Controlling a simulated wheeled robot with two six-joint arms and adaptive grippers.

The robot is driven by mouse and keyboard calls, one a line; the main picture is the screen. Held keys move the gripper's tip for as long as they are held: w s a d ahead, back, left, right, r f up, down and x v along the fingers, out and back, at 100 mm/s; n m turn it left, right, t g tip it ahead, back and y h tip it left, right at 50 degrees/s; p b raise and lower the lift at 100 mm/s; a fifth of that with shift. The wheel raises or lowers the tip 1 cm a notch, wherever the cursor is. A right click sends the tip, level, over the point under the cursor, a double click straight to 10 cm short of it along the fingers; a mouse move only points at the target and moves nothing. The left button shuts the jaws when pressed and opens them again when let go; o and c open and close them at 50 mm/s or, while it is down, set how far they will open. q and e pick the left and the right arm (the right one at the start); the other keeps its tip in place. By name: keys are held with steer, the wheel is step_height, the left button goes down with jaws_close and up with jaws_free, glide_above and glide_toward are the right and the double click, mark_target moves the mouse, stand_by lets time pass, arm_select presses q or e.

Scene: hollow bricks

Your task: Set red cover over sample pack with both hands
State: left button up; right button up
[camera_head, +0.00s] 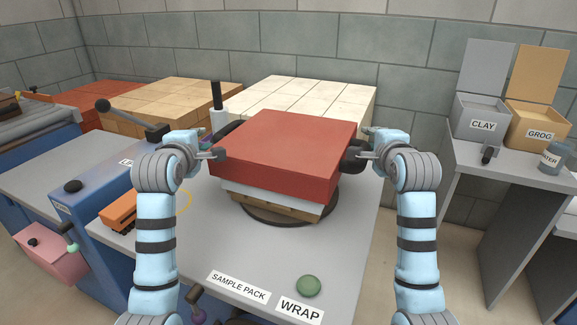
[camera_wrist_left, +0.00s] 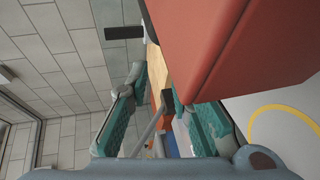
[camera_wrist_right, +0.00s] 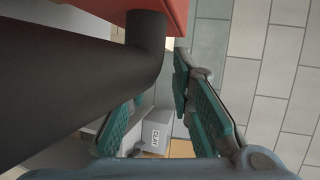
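The red cover (camera_head: 285,145) lies over the sample pack, whose pale side (camera_head: 265,198) shows below its front edge. The pack is on a wooden board (camera_head: 270,207) on a dark round plate. The cover has black handles at its left (camera_head: 226,130) and right (camera_head: 354,158) sides. My left gripper (camera_head: 214,153) is open beside the left handle; in the left wrist view its fingers (camera_wrist_left: 160,105) are apart with nothing clearly between them. My right gripper (camera_head: 365,150) is open at the right handle; a thick black handle bar (camera_wrist_right: 145,50) passes close before its fingers (camera_wrist_right: 165,100).
The table carries a SAMPLE PACK label (camera_head: 238,287), a WRAP label (camera_head: 300,310) and a green button (camera_head: 308,286). An orange toy-like block (camera_head: 120,213) is at left. Stacks of cream bricks (camera_head: 310,95) stand behind. CLAY (camera_head: 483,120) and GROG (camera_head: 538,130) boxes are at right.

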arm_select(q)
steer(key=o, duration=0.4)
steer(key=shift+s+a+r, duration=0.1)
steer(key=shift+a+r, duration=0.05)
steer(key=shift+a, duration=0.2)
arm_select(e)
steer(key=shift+s+d+r, duration=0.1)
steer(key=shift+d+r, duration=0.05)
steer(key=shift+d, duration=0.2)
steer(key=o, duration=0.5)
arm_select(q)
steer(key=shift+o, duration=0.2)
steer(key=v, duration=1.2)
arm_select(e)
steer(key=v, duration=1.2)
steer(key=shift+a, duration=0.1)
